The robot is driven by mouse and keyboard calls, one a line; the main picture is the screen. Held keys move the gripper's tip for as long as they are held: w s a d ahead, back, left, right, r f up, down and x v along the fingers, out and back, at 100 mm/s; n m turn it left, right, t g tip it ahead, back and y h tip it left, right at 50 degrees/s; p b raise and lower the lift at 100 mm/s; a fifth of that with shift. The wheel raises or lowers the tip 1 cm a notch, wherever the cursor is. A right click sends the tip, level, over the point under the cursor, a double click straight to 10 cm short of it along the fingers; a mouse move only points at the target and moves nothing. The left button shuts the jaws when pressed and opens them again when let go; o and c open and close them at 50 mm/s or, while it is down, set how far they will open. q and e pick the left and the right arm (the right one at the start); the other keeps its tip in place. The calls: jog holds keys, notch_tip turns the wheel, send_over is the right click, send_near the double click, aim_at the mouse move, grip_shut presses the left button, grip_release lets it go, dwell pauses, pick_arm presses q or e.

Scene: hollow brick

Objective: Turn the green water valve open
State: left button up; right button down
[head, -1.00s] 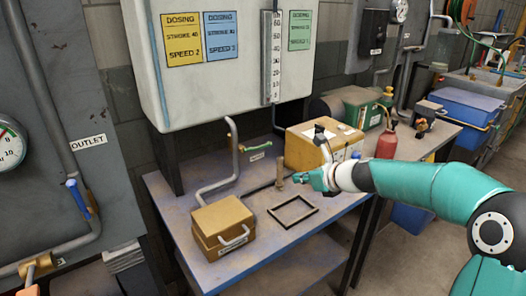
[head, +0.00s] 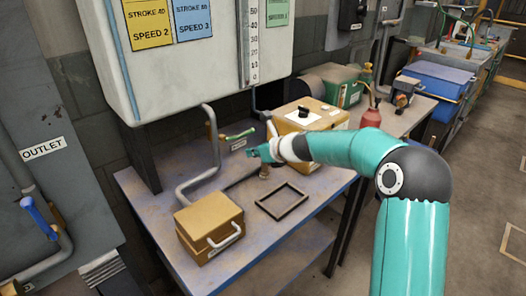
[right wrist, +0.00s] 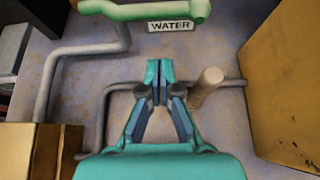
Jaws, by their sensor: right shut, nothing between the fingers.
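The green water valve handle (head: 238,134) sits on a grey pipe at the back of the workbench, under the white tank. In the right wrist view the green handle (right wrist: 145,12) lies sideways across the top edge, above a white WATER label (right wrist: 171,25). My right gripper (head: 252,153) is just in front of the handle and to its right in the head view. In the right wrist view my right gripper (right wrist: 160,68) is shut and empty, its tips below the label and apart from the handle. My left gripper is out of view.
A tan post (right wrist: 206,84) stands close right of my fingers. A yellow-brown case (head: 312,118) is to the right, a smaller box (head: 208,222) front left. A dark square frame (head: 282,201) lies flat on the bench (head: 150,205). A grey pipe (head: 200,177) bends along the left.

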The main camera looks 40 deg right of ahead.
aim_at(241, 135)
pick_arm(q)
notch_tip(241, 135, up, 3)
jog(key=p, duration=0.3)
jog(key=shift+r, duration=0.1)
pick_arm(e)
jog(key=w+r, duration=0.2)
jog(key=r, duration=0.1)
jog(key=shift+r, duration=0.1)
jog(key=shift+s+d, duration=0.1)
jog(key=shift+d, duration=0.1)
